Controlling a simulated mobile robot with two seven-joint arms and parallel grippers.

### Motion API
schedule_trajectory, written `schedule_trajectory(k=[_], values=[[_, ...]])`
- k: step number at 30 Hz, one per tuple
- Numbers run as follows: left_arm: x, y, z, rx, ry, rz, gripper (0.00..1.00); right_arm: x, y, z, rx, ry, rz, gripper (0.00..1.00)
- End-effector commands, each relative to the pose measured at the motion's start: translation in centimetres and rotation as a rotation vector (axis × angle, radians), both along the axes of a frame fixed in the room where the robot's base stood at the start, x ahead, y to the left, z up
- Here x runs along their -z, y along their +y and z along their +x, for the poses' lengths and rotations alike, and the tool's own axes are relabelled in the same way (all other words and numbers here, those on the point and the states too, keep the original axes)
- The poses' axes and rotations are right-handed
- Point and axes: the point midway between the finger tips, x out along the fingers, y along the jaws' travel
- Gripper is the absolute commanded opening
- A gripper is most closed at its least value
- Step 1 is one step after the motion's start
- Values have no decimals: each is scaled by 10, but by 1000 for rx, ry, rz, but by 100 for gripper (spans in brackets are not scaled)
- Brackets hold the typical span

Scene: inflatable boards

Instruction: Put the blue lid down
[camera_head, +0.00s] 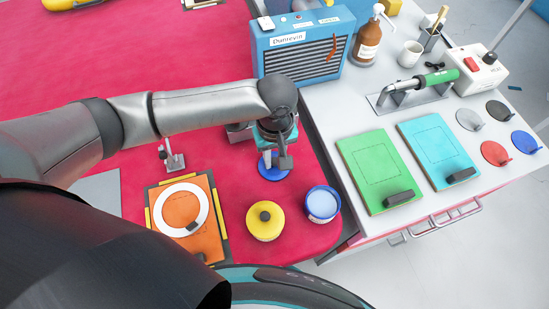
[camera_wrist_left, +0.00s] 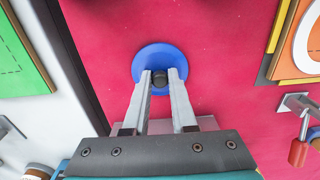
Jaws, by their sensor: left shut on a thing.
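The blue lid (camera_head: 268,174) is a round disc with a dark knob, at the red table's right part in the head view. My left gripper (camera_head: 283,160) points down over it. In the left wrist view the lid (camera_wrist_left: 150,56) is at the top middle, and my left gripper (camera_wrist_left: 159,76) is shut on its dark knob. The lid looks level and at or close to the red surface; I cannot tell whether it touches. An open blue pot (camera_head: 322,205) with pale contents stands nearer the table's front edge. My right gripper is not in view.
A yellow pot (camera_head: 265,225) with a dark knob stands left of the blue pot. An orange board (camera_head: 205,240) with a white ring (camera_head: 160,206) lies further left. A blue heater-like box (camera_head: 275,50) stands behind. A white bench (camera_head: 330,115) is at right.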

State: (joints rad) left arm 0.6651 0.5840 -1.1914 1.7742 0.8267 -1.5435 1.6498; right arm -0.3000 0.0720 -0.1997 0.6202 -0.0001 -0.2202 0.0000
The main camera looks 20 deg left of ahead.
Motion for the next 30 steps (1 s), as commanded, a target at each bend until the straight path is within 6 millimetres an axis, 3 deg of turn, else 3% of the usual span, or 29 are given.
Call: schedule_trajectory(k=[11, 12, 19, 30], values=[[5, 0, 0, -1, -1, -1, 0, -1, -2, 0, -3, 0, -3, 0], [5, 0, 0, 0, -1, -2, 28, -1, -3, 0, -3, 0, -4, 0], [5, 0, 0, 0, -1, -1, 54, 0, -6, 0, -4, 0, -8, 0], [-3, 0, 1, 0, -2, -1, 55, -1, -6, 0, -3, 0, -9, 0]])
